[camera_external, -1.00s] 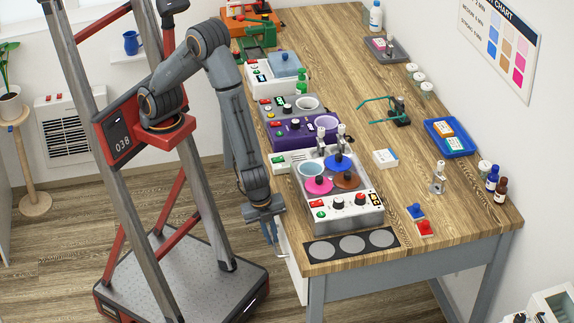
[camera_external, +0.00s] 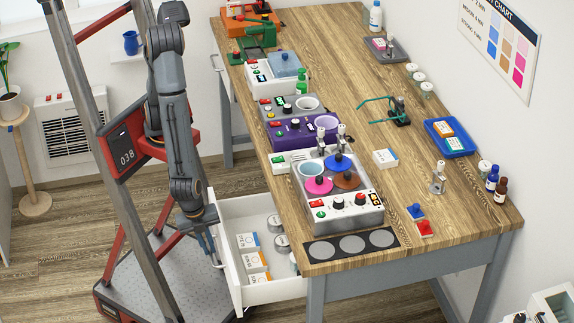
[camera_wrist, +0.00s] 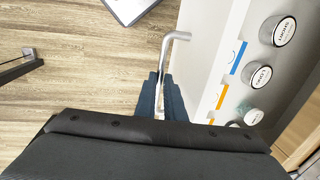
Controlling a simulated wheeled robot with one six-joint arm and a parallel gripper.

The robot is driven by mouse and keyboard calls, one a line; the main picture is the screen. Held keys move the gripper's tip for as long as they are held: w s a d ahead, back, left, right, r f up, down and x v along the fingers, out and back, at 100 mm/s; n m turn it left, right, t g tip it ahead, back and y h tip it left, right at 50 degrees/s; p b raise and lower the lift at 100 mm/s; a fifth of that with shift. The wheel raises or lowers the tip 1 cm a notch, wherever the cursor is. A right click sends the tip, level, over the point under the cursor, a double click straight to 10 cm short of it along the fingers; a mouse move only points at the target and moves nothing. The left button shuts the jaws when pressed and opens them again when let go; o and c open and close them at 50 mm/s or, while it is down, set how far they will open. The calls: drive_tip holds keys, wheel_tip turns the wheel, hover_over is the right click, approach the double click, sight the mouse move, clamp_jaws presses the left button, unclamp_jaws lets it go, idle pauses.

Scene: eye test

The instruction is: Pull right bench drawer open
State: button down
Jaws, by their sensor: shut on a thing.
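The right bench drawer (camera_external: 228,210) is a white drawer under the near end of the wooden bench, and it stands well open toward the left. Inside it are several white boxes with blue or orange edges (camera_external: 249,242) and grey-lidded round tins (camera_external: 281,244). My gripper (camera_external: 214,252) is at the drawer's front face, shut on its handle. In the wrist view the metal bar handle (camera_wrist: 176,37) runs between the dark fingers (camera_wrist: 163,95), beside the white drawer front. Tins with lettered lids (camera_wrist: 284,32) show in the drawer there. The fingers hide part of the handle.
The wooden bench top (camera_external: 440,215) holds a device with coloured lids (camera_external: 345,205) and a black mat with grey discs (camera_external: 351,245) near the drawer. A grey bench leg (camera_external: 316,298) stands right of the drawer. Open floor (camera_external: 50,265) lies to the left.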

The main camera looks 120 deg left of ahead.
drive_tip(key=shift+s+d, duration=1.15)
drive_tip(key=shift+d, duration=0.05)
drive_tip(key=c, duration=1.8)
unclamp_jaws()
drive_tip(key=shift+c, duration=0.2)
wheel_tip(320, 180, up, 8)
drive_tip(key=s+d, duration=0.1)
drive_tip(key=shift+f, duration=0.15)
